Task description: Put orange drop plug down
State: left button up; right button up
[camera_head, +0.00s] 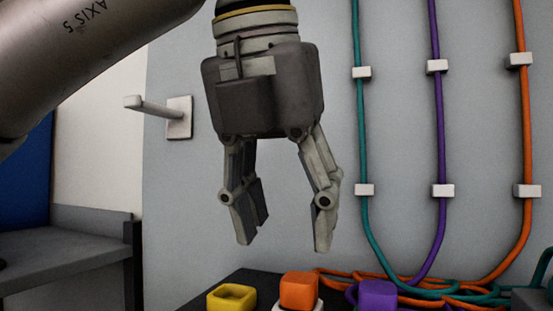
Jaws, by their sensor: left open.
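The orange drop plug (299,291) is a small orange block at the bottom middle, sitting on a white piece (318,306). An orange cable runs near it on the right. My left gripper (283,242) hangs above it, fingers pointing down, open and empty, apart from the plug. My right gripper is out of view.
A purple plug (377,294) stands just right of the orange one, and a yellow open socket (231,297) to its left. Teal (363,130), purple (438,120) and orange (526,120) cables run down the grey wall through white clips. A peg (155,108) juts from the wall. A grey shelf (60,250) stands at left.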

pick_arm(q)
jog(key=shift+p+v, duration=0.5)
jog(key=shift+v, duration=2.3)
jog(key=shift+f, duration=0.1)
